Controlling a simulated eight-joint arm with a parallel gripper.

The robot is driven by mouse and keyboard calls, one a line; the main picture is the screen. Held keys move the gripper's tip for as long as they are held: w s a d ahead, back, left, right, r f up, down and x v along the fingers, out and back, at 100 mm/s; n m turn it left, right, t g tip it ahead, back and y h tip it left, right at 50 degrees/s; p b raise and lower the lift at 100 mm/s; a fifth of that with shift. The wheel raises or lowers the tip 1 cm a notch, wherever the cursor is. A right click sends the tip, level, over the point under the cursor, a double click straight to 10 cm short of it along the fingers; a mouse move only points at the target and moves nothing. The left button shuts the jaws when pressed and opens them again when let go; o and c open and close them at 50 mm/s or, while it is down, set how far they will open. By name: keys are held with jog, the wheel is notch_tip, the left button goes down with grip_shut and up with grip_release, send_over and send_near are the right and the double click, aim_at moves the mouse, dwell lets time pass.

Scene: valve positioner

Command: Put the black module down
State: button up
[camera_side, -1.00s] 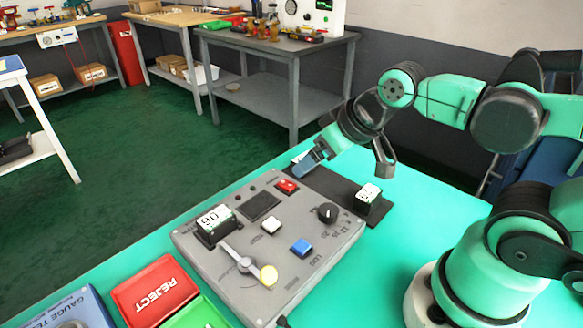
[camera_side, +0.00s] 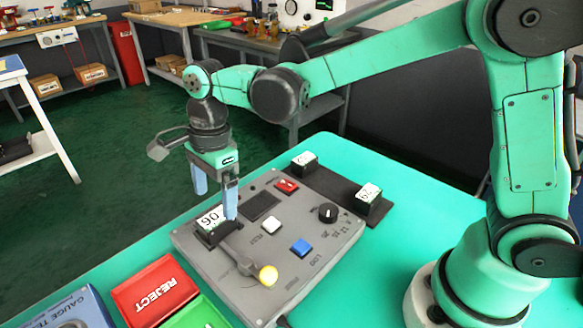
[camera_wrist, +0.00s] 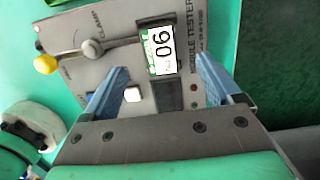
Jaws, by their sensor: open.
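A black module (camera_side: 208,226) with a white label reading 90 sits in the seat at the left of the grey tester panel. Its label (camera_wrist: 160,50) shows between my fingers in the wrist view. My gripper (camera_side: 215,205) is open and points down over this module, blue fingers apart; the fingers also show in the wrist view (camera_wrist: 161,65). One finger partly covers the module in the side view. I cannot tell whether the fingers touch it. Two other black modules with white labels, a far one (camera_side: 304,164) and a near one (camera_side: 368,197), stand on the black strip.
The tester panel (camera_side: 322,258) carries a clamp lever with a yellow knob (camera_side: 268,276), a blue button (camera_side: 301,247), a white button, a red switch and a black dial. A red REJECT tray (camera_side: 145,302) and a green tray lie at front left. The mat at right is clear.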

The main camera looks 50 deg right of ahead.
aim_at(216, 217)
jog(key=shift+a+f, duration=0.2)
jog(key=shift+f, duration=1.2)
jog(key=shift+a+f, duration=0.15)
jog(key=shift+f, duration=1.2)
jog(key=shift+c, duration=0.2)
grip_shut()
